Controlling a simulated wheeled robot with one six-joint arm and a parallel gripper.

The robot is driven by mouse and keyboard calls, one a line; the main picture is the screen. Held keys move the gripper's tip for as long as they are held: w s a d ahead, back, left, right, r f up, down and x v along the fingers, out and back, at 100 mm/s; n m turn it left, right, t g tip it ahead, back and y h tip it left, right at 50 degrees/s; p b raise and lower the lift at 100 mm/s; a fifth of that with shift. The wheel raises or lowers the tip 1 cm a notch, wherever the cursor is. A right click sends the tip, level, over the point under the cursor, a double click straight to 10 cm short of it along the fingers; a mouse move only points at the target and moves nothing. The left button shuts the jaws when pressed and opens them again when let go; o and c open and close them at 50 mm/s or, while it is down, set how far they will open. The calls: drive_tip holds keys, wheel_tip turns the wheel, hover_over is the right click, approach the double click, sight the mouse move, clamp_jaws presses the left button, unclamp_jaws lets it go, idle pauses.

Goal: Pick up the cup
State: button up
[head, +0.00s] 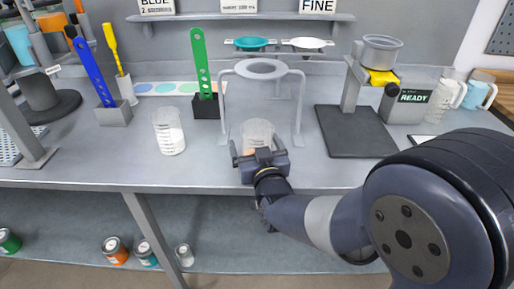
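A clear cup (258,131) with a pale orange tint low down stands upright under the ring of a grey stand (261,69). My gripper (258,152) is in front of this cup, with one finger at each side of it. The fingers are spread about as wide as the cup, and I cannot tell whether they press on it. The gripper hides the cup's base. A second clear cup (168,131) with markings stands upright on the bench (205,160) to the left, apart from the gripper.
Blue (91,73) and green (201,62) paddles stand in holders at the back left. A device with a dark base plate (356,131) and a READY display (413,98) stand at right. Jugs (478,93) are further right. Cans (115,250) sit on the lower shelf.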

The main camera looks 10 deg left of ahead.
drive_tip(key=shift+c, duration=0.2)
drive_tip(key=c, duration=1.1)
drive_tip(key=shift+o, duration=0.2)
drive_tip(key=shift+r, duration=0.2)
